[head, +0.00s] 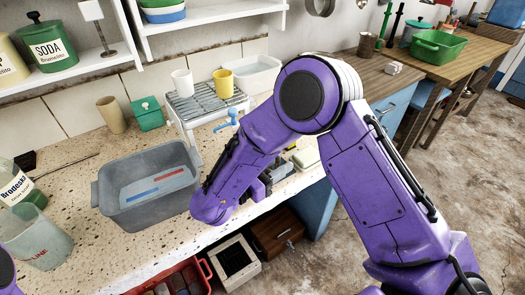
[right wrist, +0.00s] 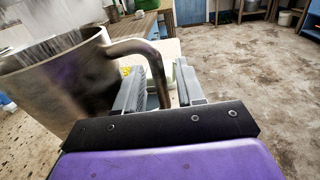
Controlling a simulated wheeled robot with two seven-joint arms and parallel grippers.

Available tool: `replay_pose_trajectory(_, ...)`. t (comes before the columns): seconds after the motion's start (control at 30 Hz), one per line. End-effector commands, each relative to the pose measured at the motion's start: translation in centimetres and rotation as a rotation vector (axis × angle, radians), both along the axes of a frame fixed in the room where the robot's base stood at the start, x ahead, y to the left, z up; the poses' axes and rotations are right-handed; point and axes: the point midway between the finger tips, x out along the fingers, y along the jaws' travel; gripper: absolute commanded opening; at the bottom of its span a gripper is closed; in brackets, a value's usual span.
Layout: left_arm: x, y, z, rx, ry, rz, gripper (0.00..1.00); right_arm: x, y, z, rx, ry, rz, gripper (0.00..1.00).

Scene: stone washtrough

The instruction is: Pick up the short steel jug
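The short steel jug (right wrist: 62,88) stands large at the left of the right wrist view, a shiny metal body with a curved handle (right wrist: 153,62) on its right side. In the head view I cannot make it out; my right arm hides that spot. My right gripper (right wrist: 162,88) has its two fingers apart, with the jug's handle running down between them. A gap shows between the handle and the right finger. In the head view the right gripper (head: 265,182) is partly hidden behind my purple arm, over the counter's front edge. My left gripper is out of view.
A grey basin (head: 110,200) stands on the speckled counter left of my right arm. A rack (head: 205,100) with a white cup (head: 182,82) and a yellow cup (head: 223,82) is behind. A glass jug (head: 42,240) stands at the left front.

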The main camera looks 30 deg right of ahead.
Motion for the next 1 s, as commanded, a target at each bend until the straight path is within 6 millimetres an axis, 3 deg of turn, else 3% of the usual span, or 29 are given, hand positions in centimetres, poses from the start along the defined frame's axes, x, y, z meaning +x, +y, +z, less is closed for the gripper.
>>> replay_pose_trajectory(0.23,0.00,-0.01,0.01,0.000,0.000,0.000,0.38,-0.01,-0.28,-0.08,0.000,0.001,-0.001,0.35)
replay_pose_trajectory(0.33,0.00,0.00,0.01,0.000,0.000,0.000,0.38,-0.01,-0.26,-0.07,0.000,0.000,-0.001,0.02)
replay_pose_trajectory(0.37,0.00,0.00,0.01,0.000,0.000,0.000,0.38,-0.01,-0.26,-0.07,0.000,0.000,-0.001,0.00)
replay_pose_trajectory(1.0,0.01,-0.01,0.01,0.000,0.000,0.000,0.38,-0.05,-0.26,-0.10,-0.001,0.004,-0.001,0.00)
